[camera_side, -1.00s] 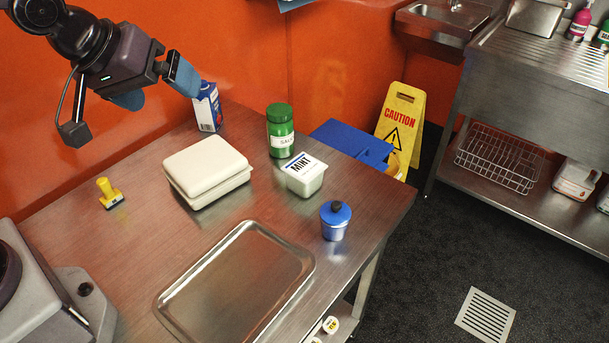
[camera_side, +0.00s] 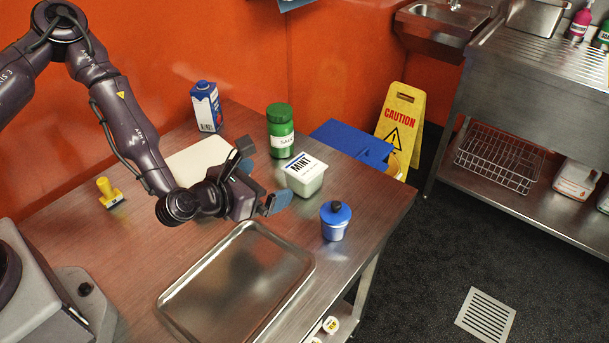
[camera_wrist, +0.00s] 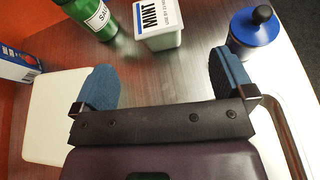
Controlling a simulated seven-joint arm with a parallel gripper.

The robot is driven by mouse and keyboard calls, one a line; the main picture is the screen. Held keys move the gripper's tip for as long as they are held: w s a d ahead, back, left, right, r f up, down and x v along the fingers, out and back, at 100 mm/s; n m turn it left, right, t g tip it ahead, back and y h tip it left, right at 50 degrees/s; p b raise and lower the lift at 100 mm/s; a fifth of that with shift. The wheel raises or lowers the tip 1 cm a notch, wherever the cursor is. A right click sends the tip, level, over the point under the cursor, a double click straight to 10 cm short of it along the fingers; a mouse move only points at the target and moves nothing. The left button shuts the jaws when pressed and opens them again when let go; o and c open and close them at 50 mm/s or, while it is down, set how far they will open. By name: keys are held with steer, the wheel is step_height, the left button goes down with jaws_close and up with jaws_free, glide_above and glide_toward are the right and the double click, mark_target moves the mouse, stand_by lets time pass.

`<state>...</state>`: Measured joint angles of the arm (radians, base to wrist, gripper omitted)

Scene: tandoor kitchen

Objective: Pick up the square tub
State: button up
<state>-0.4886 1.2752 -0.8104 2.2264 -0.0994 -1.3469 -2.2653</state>
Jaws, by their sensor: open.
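The square tub (camera_side: 305,180) is pale with a white lid marked MINT. It stands upright on the steel table, right of the middle. It also shows at the top of the wrist view (camera_wrist: 158,27), beyond and between my fingertips. My gripper (camera_side: 262,190) is open and empty, low over the table to the left of the tub and apart from it. Its two blue fingers show in the wrist view (camera_wrist: 165,82).
A green salt jar (camera_side: 280,130) stands behind the tub, and a blue-lidded pot (camera_side: 335,221) in front of it. A metal tray (camera_side: 240,285) lies in front. A carton (camera_side: 207,107) and a yellow-handled tool (camera_side: 109,192) stand farther left.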

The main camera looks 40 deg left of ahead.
mark_target(298, 172)
steer(key=shift+a+f+n, duration=0.1)
steer(key=shift+f+n, duration=0.1)
steer(key=shift+n, duration=0.2)
steer(key=shift+y, duration=0.3)
steer(key=x, duration=1.2)
steer(key=shift+w+f, duration=0.15)
steer(key=shift+w, duration=0.25)
steer(key=c, duration=1)
